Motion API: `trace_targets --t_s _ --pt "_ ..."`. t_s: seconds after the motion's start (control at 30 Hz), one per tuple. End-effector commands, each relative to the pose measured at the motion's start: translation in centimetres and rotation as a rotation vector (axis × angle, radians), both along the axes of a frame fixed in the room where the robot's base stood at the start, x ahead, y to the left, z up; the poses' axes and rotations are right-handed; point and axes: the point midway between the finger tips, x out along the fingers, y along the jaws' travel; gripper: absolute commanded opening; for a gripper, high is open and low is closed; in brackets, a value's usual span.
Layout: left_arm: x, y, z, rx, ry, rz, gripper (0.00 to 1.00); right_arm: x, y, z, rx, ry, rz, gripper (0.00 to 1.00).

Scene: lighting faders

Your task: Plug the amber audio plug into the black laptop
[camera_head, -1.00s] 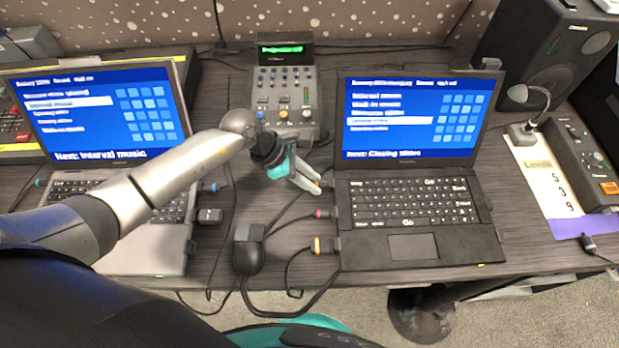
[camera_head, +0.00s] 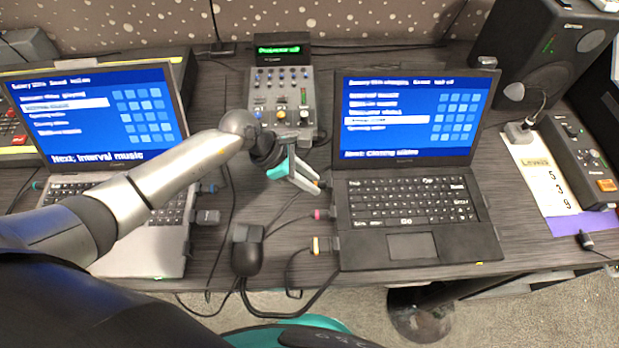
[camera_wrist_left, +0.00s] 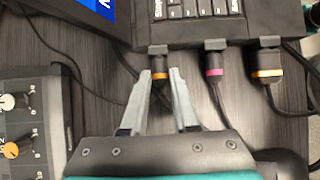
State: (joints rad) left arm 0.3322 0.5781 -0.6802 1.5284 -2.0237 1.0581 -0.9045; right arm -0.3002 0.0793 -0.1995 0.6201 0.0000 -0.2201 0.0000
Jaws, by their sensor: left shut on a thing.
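The black laptop (camera_head: 360,247) stands open on the desk, and part of its side edge shows at the top of the left wrist view (camera_wrist_left: 190,32). My left gripper (camera_head: 318,187) is at its left side, fingers pointing at the edge. In the left wrist view my left gripper (camera_wrist_left: 161,74) is shut on the amber plug (camera_wrist_left: 158,77), a dark plug with an orange band. The plug's front meets a small dark block on the laptop's edge; I cannot tell how deep it sits. My right gripper is not in view.
Beside it on the laptop's edge are a magenta-banded plug (camera_wrist_left: 214,72) and a plug with orange and pale bands (camera_wrist_left: 267,74). A mixer (camera_head: 283,100) stands behind, a grey laptop (camera_head: 130,262) at left. Cables and a black cable box (camera_head: 246,258) lie between the laptops.

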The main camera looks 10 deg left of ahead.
Motion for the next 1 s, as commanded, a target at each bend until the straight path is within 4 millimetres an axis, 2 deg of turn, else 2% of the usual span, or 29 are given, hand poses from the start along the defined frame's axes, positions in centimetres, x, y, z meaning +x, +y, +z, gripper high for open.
trace_targets --t_s 0.2,0.23,0.53,0.83,1.0 --pt "0.0 -0.5 0.0 -0.010 -0.002 -0.003 0.00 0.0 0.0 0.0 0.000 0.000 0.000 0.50" --pt "0.0 -0.5 0.1 -0.010 -0.002 -0.003 0.29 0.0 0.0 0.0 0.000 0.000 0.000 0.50" --pt "0.0 -0.3 0.0 -0.006 -0.001 -0.001 0.63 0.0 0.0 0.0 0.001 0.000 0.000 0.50" --pt "0.0 -0.1 0.2 -0.004 -0.002 -0.001 0.63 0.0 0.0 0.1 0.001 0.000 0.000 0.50" --pt "-0.3 1.0 1.8 -0.001 -0.004 -0.001 0.63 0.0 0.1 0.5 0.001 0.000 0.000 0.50"
